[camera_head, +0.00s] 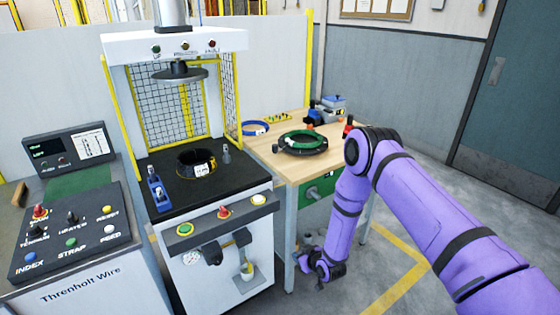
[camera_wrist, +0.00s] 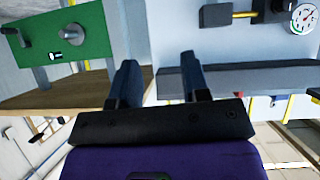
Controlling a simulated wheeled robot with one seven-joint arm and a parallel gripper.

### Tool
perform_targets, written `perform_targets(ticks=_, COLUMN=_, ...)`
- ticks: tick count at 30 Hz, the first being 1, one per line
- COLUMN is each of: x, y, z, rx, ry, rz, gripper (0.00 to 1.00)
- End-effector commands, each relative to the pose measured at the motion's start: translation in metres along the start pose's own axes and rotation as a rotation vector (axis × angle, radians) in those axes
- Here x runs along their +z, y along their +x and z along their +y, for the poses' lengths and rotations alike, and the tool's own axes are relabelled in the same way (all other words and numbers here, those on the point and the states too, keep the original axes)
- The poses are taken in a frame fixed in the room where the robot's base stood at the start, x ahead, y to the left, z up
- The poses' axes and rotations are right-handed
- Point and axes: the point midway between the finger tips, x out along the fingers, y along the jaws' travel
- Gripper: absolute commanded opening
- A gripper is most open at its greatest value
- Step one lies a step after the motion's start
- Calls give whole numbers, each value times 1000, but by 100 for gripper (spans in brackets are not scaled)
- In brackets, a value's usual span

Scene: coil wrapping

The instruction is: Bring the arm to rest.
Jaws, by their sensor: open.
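My purple arm (camera_head: 430,215) reaches in from the right, bends at the elbow and hangs down in front of the wooden table. My gripper (camera_head: 306,262) is low, beside the table leg and to the right of the press machine. In the wrist view the two dark fingers of my gripper (camera_wrist: 159,68) stand apart with nothing between them. The exact fingertips are small and dark in the head view.
The press machine (camera_head: 225,240) stands left, with a black coil (camera_head: 196,162) on its bed. The wooden table (camera_head: 262,150) holds a green ring (camera_head: 303,141) and small tools. A green panel (camera_wrist: 80,35) and a gauge (camera_wrist: 305,18) are near my gripper. Open floor (camera_head: 415,165) lies right.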

Motion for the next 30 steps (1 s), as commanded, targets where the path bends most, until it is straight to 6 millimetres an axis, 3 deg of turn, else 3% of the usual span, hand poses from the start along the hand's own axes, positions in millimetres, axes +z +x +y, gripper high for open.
perform_targets(ticks=1, x=-24, y=-5, z=11, rx=10, ry=-4, rz=-7, gripper=43)
perform_targets(ticks=3, x=-50, y=-13, z=23, rx=20, ry=-6, rz=-26, gripper=43)
perform_targets(ticks=14, x=-173, y=-79, z=76, rx=84, ry=3, rz=-124, gripper=43)
perform_targets(ticks=21, x=-241, y=-144, z=104, rx=135, ry=26, rz=-188, gripper=43)
perform_targets(ticks=30, x=-305, y=-242, z=123, rx=198, ry=72, rz=-264, gripper=43)
